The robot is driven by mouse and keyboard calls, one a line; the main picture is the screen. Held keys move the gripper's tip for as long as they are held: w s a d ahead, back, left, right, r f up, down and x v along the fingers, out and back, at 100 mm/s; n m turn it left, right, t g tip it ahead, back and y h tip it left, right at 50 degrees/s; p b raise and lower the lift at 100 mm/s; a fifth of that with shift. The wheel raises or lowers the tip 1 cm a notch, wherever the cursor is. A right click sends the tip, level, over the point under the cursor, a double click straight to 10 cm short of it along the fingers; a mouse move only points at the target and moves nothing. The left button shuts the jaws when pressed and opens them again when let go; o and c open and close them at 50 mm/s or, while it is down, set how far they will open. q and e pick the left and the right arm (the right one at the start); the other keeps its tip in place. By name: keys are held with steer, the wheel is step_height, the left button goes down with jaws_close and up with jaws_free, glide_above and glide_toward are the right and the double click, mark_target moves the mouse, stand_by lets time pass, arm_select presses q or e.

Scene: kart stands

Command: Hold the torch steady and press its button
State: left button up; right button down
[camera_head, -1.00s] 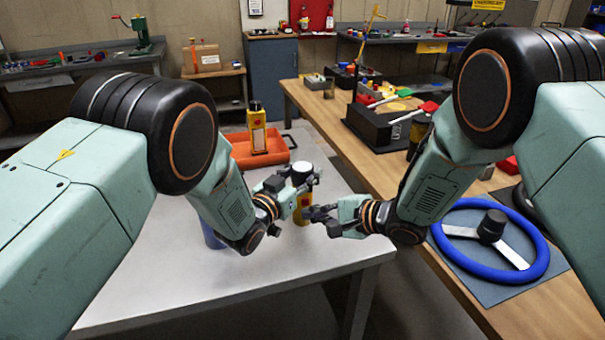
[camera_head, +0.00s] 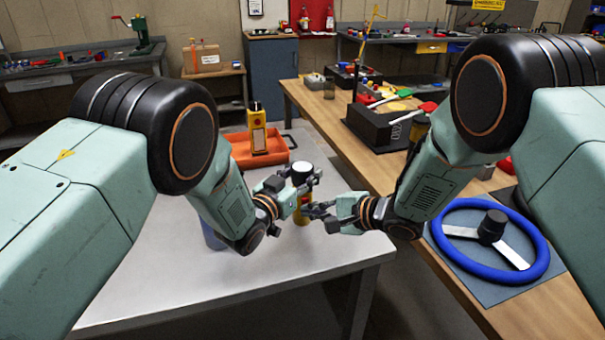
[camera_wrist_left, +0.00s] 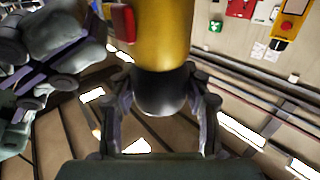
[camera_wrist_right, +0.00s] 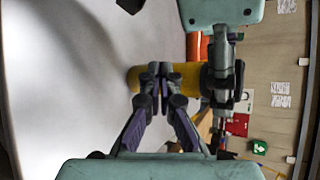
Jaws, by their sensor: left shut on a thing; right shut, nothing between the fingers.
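The torch (camera_head: 303,214) is yellow with a dark collar and a pale-topped head. It stands upright above the grey table. My left gripper (camera_head: 298,184) is shut around its dark part (camera_wrist_left: 160,95), just beyond the yellow body (camera_wrist_left: 165,45). A red button (camera_wrist_left: 123,22) shows on the torch's side in the left wrist view. My right gripper (camera_head: 312,210) is shut and empty, its tips pointing at the torch from the right. In the right wrist view its joined fingertips (camera_wrist_right: 159,80) lie in front of the yellow body (camera_wrist_right: 186,78). They hide the button there; contact is unclear.
An orange tray (camera_head: 282,157) with a yellow box-like thing (camera_head: 257,130) stands behind on the grey table (camera_head: 180,290). A blue object (camera_head: 211,236) is partly hidden by my left arm. The wooden bench at right holds a blue steering wheel (camera_head: 541,262).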

steer(key=shift+w, duration=0.1)
stand_by(0.6)
steer(key=shift+w+a, duration=0.1)
steer(key=shift+w, duration=0.3)
stand_by(0.4)
steer(key=shift+s, duration=0.5)
steer(key=shift+s, duration=0.1)
steer(key=shift+s+d, duration=0.25)
steer(key=shift+s, duration=0.7)
steer(key=shift+s+d, duration=0.3)
steer(key=shift+s, duration=0.65)
steer(key=shift+s+d, duration=0.25)
steer(key=shift+s, duration=0.7)
